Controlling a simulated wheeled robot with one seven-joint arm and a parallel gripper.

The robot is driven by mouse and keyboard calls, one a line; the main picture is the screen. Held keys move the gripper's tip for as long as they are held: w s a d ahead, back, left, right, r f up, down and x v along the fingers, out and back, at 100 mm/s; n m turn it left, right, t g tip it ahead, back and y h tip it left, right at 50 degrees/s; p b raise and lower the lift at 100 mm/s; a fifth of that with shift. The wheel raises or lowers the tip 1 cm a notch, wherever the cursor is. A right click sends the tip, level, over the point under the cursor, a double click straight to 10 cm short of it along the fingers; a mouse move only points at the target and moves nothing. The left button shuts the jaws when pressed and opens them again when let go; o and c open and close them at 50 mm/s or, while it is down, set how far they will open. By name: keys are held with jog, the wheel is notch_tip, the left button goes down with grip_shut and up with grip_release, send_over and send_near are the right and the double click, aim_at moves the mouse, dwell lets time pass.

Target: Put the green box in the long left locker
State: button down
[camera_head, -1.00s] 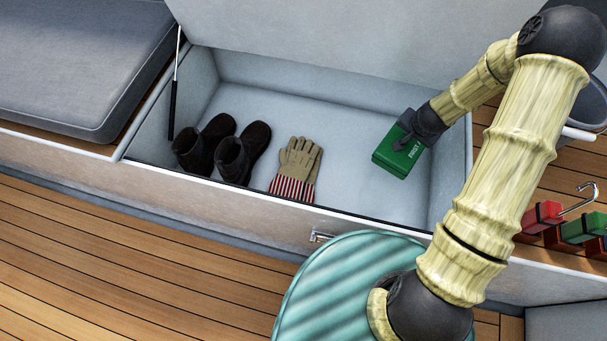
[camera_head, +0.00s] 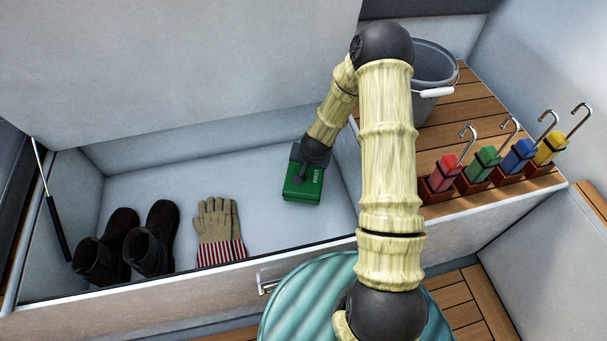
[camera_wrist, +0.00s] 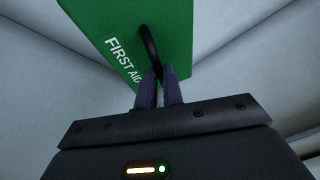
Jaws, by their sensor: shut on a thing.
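The green box (camera_head: 303,187), marked "FIRST AID" in the wrist view (camera_wrist: 165,40), hangs from my gripper by its black handle. My gripper (camera_head: 312,158) is shut on that handle; its fingers (camera_wrist: 160,88) show around it in the wrist view. The long locker (camera_head: 150,276) is open, its lid (camera_head: 170,70) raised at the back. The box is over the right part of the locker's interior, near its right end wall. I cannot tell whether the box touches the locker floor.
Dark boots (camera_head: 155,240) and a pair of gloves with striped cuffs (camera_head: 218,232) lie in the locker's left and middle. A lid strut (camera_head: 52,210) stands at the left end. On the right are a grey bucket (camera_head: 432,75) and several coloured hooked blocks (camera_head: 485,163).

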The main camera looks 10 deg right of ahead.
jog(key=shift+f, duration=0.35)
jog(key=shift+f+b, duration=0.8)
jog(key=shift+f, duration=1.05)
jog(key=shift+f, duration=0.15)
jog(key=c, duration=1.5)
grip_release()
jog(key=shift+c, duration=0.2)
jog(key=p+v, duration=0.4)
jog(key=v, duration=0.8)
